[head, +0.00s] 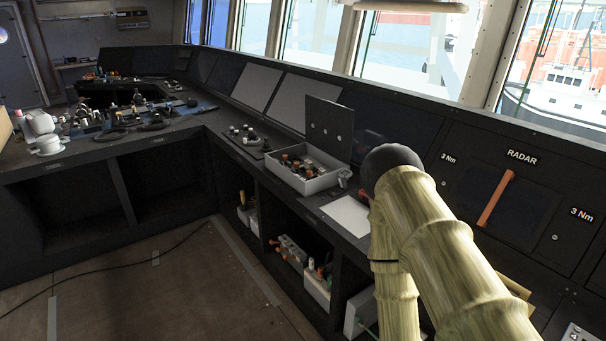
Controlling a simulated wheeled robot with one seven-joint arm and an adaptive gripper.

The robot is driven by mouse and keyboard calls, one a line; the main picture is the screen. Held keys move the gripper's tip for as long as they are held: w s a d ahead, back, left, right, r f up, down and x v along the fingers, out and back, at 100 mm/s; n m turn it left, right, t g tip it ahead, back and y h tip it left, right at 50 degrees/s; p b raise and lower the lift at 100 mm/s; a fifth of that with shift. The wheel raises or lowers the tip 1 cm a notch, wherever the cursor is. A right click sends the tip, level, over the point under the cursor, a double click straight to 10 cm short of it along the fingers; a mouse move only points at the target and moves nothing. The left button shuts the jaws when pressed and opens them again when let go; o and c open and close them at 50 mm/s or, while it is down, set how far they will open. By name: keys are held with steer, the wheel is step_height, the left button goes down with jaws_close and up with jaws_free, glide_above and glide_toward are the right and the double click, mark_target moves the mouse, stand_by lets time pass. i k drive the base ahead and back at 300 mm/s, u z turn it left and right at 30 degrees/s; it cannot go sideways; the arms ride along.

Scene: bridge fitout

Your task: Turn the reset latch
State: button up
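I cannot pick out a part that is clearly the reset latch. The dark RADAR panel (520,157) is on the right side of the console. An orange bar-shaped handle (497,198) stands tilted across its dark screen area. A small round screw-like fitting (444,183) sits near the left "3 Nm" label, and another (555,237) sits at the lower right of the panel. My pale, wood-patterned arm rises in front of the console and bends down again, covering part of the panel's left side. My gripper is not visible, so its state does not show.
An open grey box (306,184) with small parts stands on the worktop left of my arm, beside a white sheet (346,214). Bins (317,289) sit on the shelf below. Tools and headsets clutter the far desk (90,150). The floor (150,290) at left is mostly clear, with a cable.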

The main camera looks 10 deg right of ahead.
mark_target(309, 173)
steer(key=u, duration=0.55)
steer(key=i, duration=1.65)
steer(key=z, duration=0.35)
